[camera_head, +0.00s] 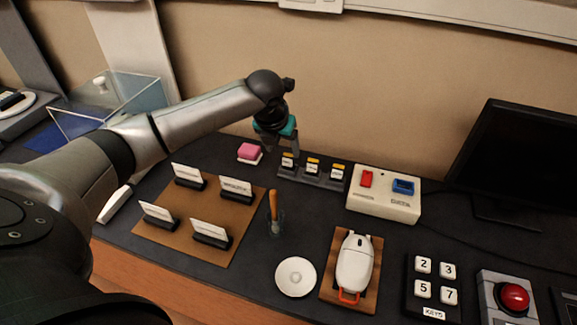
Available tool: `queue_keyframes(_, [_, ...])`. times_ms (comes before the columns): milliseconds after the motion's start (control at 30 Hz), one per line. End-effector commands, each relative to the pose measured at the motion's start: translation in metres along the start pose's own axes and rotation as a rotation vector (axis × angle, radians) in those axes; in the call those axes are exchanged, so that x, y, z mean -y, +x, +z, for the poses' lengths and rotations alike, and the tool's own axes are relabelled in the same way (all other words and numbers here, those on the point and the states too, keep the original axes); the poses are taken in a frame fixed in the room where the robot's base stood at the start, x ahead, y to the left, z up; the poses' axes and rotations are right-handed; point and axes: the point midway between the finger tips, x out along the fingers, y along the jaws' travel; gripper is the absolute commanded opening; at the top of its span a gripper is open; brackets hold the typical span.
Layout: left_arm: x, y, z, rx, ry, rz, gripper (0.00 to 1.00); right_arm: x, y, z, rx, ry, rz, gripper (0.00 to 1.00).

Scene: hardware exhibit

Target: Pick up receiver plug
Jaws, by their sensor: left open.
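My left gripper (281,147) is open and points down just above and behind the left piece. It looks empty, and its fingertips are partly hard to make out. My right gripper is not in view.
A pink block (250,151) lies left of the rack. A beige box (384,195) with red and blue parts stands right. A cup with an orange-handled tool (274,212), a white mouse (355,264) and a white disc (295,277) are in front. A brown card-holder board (190,245) lies left.

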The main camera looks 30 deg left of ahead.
Motion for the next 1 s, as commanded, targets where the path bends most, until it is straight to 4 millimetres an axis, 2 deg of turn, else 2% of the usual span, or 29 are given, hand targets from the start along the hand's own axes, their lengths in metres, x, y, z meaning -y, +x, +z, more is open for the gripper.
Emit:
queue_keyframes(33, [0.001,0.007,-0.001,-0.001,0.0,-0.001,0.72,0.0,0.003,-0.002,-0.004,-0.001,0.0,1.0])
queue_keyframes(267, [0.001,0.019,0.001,0.0,-0.001,-0.001,0.72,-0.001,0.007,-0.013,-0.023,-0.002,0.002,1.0])
queue_keyframes(600, [0.004,0.06,0.005,0.001,-0.001,0.0,0.72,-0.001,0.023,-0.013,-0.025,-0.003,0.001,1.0])
queue_keyframes(933, [0.004,0.064,0.006,0.002,0.001,0.0,0.72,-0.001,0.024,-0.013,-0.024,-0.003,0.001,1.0])
queue_keyframes(1000, [0.004,0.064,0.006,0.002,0.0,0.0,0.65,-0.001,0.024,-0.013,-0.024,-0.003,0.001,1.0])
